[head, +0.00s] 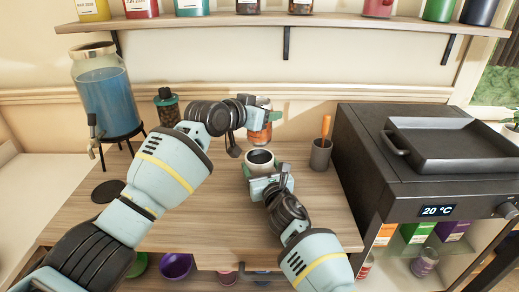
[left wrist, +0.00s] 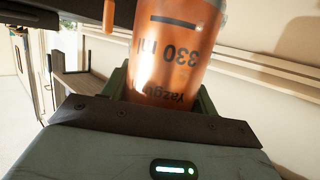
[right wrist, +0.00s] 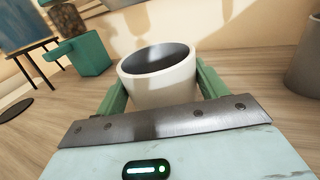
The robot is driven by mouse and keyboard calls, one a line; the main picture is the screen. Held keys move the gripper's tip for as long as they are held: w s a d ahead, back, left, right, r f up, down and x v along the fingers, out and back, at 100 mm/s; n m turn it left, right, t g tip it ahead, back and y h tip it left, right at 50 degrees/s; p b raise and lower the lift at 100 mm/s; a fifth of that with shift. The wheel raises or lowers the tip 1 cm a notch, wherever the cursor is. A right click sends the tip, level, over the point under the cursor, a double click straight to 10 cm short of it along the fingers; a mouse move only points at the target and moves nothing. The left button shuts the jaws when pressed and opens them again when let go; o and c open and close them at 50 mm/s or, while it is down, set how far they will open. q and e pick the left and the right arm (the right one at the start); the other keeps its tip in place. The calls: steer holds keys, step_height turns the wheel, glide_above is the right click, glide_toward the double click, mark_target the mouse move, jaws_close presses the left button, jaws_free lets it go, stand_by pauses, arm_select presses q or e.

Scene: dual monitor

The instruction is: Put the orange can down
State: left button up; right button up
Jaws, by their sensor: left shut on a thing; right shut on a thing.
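The orange can (head: 262,128) is in my left gripper (head: 254,112), above the back of the wooden counter and behind the white cup. In the left wrist view the can (left wrist: 172,50) fills the space between the jaws, with "330 ml" printed on it. My right gripper (head: 265,175) is shut on a white cup (head: 260,160) with a dark inside. In the right wrist view the cup (right wrist: 160,82) is upright between the green fingers, its opening visible and empty-looking. Whether the cup touches the counter is hard to tell.
A utensil holder (head: 321,154) with an orange-handled tool stands right of the cup. A black grill with a tray (head: 460,145) is at the right. A blue drink dispenser (head: 106,98) and a dark jar (head: 166,105) stand at the back left. A dark round coaster (head: 108,190) lies left. A shelf (head: 290,20) runs above.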

mark_target(267, 151)
arm_select(q)
steer(key=shift+s+f, duration=0.15)
steer(key=shift+f, duration=6.1)
steer(key=shift+f, duration=0.1)
steer(key=o, duration=1.2)
steer(key=shift+f+y, duration=0.2)
steer(key=shift+y, duration=0.1)
arm_select(e)
steer(key=shift+r, duration=0.1)
arm_select(q)
steer(key=shift+r, duration=0.25)
steer(key=shift+s+a+r, duration=0.2)
steer(key=shift+s+a, duration=0.1)
steer(key=shift+s, duration=0.05)
steer(key=shift+v, duration=5.55)
steer(key=shift+f, duration=0.1)
